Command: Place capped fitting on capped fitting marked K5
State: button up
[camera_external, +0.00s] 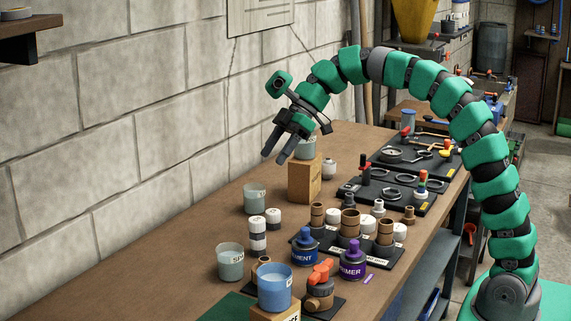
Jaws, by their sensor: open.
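My gripper (276,157) is open and empty, fingers pointing down, in the air left of a wooden block. Several white capped fittings stand on the bench. A tall white piece with a dark band (258,240) stands at the middle left, and a short white capped fitting (273,218) is just behind it. Another white fitting (328,169) stands right of the block. More white pieces (399,232) stand around the brown fittings on the right. The K5 mark is not readable here, so I cannot tell which fitting bears it.
The wooden block (303,183) carries a grey-green cup, partly hidden by my gripper. Grey cups (230,265), a blue cup (274,290), blue and purple cans (352,262) and an orange-handled valve (319,290) crowd the front. Black tool trays (384,206) lie right. Bare bench lies left, beside the wall.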

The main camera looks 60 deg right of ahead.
jog(key=s+d+r+m+t+h, duration=0.1)
jog(key=s+r+m+t, duration=0.3)
jog(key=r, duration=0.6)
jog(key=s+d+r+m+t+h, duration=0.2)
jog(key=s+r+m+t+h, duration=0.2)
jog(key=s+r, duration=0.4)
jog(key=s+d+r+m+t+h, duration=0.1)
jog(key=s+r, duration=0.5)
jog(key=r, duration=0.8)
jog(key=m+t+h, duration=0.1)
jog(key=m+t, duration=0.1)
jog(key=t, duration=0.1)
jog(key=shift+d+m, duration=0.3)
jog(key=shift+m, duration=0.1)
